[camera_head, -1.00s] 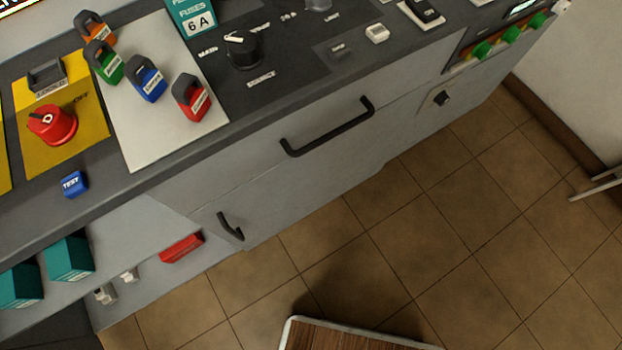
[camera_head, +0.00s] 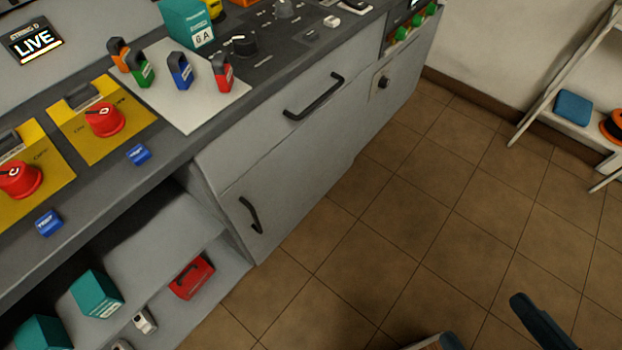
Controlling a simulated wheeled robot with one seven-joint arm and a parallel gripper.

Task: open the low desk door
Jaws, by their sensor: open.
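The low desk door (camera_head: 295,185) is a grey panel under the drawer front, at the middle of the view. It looks shut, flush with the desk front. Its dark, short upright handle (camera_head: 251,215) sits near the door's left edge, beside the open shelves.
A drawer (camera_head: 300,110) with a long dark handle is above the door. Open shelves (camera_head: 205,300) hold teal boxes and a red case (camera_head: 192,278). Tiled floor (camera_head: 400,230) is clear before the door. A dark bar (camera_head: 545,322), unclear what, is lower right. A white rack (camera_head: 540,90) stands right.

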